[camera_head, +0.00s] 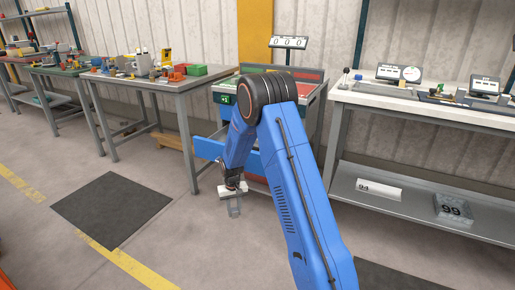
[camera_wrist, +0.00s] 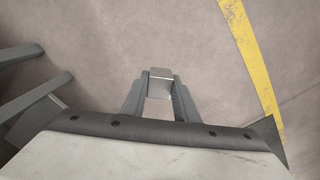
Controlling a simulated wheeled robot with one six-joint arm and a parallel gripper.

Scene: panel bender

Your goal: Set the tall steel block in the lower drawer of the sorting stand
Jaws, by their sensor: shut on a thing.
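My gripper (camera_head: 234,205) hangs low in front of the sorting stand (camera_head: 317,98), over the floor. In the wrist view the two fingers of my gripper (camera_wrist: 159,97) are shut on the tall steel block (camera_wrist: 160,74), whose bright grey end shows between the tips. In the head view the steel block (camera_head: 234,211) is small and partly covered by the fingers. A blue drawer front (camera_head: 208,148) stands out on the left of the stand, above and behind the gripper. My arm hides most of the stand's lower part, so the drawer's inside is not visible.
A workbench (camera_head: 158,84) with bins and tools stands left of the stand. A white-topped bench (camera_head: 425,102) with gauges and a lower shelf (camera_head: 410,205) stands on the right. A dark mat (camera_head: 110,208) and a yellow line (camera_head: 135,267) lie on otherwise open floor.

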